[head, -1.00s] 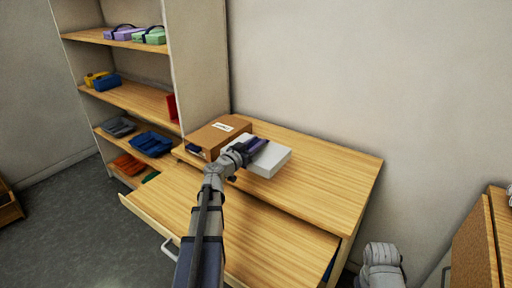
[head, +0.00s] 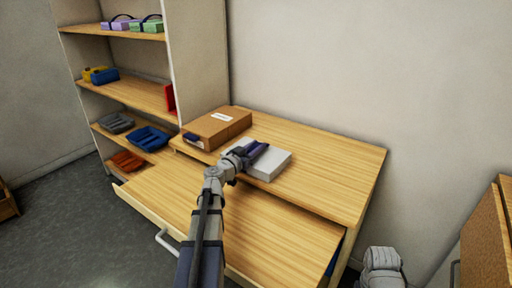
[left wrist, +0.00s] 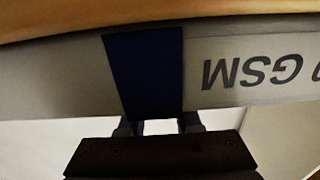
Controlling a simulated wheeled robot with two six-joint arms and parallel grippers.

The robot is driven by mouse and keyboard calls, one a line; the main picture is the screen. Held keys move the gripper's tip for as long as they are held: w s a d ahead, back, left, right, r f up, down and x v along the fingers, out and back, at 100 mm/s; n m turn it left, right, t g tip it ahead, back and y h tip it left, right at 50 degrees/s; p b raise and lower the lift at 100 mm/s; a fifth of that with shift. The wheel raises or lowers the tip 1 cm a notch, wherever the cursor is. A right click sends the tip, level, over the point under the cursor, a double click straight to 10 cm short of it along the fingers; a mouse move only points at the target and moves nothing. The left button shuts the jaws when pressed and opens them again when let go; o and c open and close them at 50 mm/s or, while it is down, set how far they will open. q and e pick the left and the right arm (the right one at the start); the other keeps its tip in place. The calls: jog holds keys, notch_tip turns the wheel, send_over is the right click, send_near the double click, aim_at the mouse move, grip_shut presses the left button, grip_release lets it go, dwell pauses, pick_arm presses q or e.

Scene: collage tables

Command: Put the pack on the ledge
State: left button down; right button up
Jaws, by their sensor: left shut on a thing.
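The white pack (head: 270,170) has a dark blue band across it and upside-down "GSM" lettering in the left wrist view (left wrist: 255,72). My left gripper (head: 252,153) is shut on the pack. The pack is over the near part of the wooden top (head: 325,170), which looks like the ledge; I cannot tell whether it touches it. The gripper fingers also show at the pack's near edge in the left wrist view (left wrist: 158,124). My right gripper is not in view; only a grey part of my right arm shows.
A brown cardboard box (head: 217,130) lies on the top, left of the pack, with a small gap between. A lower wooden board with a handle (head: 167,240) juts out in front. A shelf unit (head: 200,60) stands at left. The right part of the top is clear.

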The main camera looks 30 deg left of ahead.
pick_arm(q)
jog(key=c, duration=1.1)
grip_release()
jog(key=o, duration=0.5)
jog(key=shift+r, duration=0.25)
jog(key=shift+o, duration=0.3)
jog(key=s, duration=1.2)
jog(key=shift+a, duration=0.45)
